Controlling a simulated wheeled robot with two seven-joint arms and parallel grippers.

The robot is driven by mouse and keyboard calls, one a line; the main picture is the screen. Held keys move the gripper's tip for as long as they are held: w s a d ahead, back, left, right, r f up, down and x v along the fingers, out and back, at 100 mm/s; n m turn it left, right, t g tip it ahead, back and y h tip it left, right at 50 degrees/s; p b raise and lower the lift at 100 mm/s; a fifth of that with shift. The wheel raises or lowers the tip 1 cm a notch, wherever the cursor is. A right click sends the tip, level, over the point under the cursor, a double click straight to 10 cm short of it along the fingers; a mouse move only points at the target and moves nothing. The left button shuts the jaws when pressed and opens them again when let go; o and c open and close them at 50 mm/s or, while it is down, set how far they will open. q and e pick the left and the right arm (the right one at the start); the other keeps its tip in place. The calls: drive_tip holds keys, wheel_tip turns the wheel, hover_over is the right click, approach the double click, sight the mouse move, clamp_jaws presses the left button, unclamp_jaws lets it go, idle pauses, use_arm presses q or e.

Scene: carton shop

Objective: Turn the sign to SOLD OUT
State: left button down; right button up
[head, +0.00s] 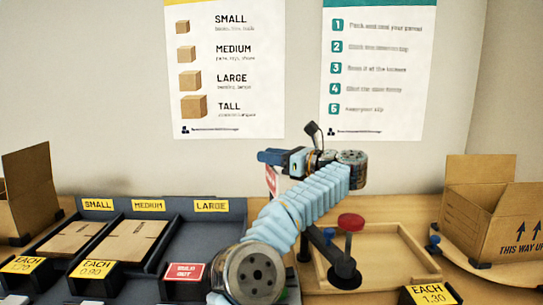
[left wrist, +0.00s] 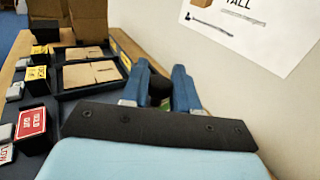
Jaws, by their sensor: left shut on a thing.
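A red SOLD OUT sign (head: 186,274) faces front on a dark block before the LARGE compartment. It also shows in the left wrist view (left wrist: 31,123), left of my gripper and apart from it. My left gripper (head: 268,157) is raised near the wall, behind and to the right of that sign. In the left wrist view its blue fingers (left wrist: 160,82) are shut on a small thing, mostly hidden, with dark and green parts. A red-and-white piece (head: 271,181) shows just below the gripper in the head view; I cannot tell whether it is held. My right gripper is not in view.
A dark tray (head: 205,238) has SMALL, MEDIUM and LARGE bays; flat cartons lie in the first two. Yellow price signs (head: 97,269) stand in front. A red knob (head: 351,222) stands by a wooden tray (head: 400,284). An open carton (head: 490,220) is at right.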

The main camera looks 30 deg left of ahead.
use_arm(q)
drive_tip(key=shift+r, duration=0.3)
drive_tip(key=c, duration=1)
unclamp_jaws()
drive_tip(key=shift+o, duration=0.2)
drive_tip(key=shift+f, duration=0.1)
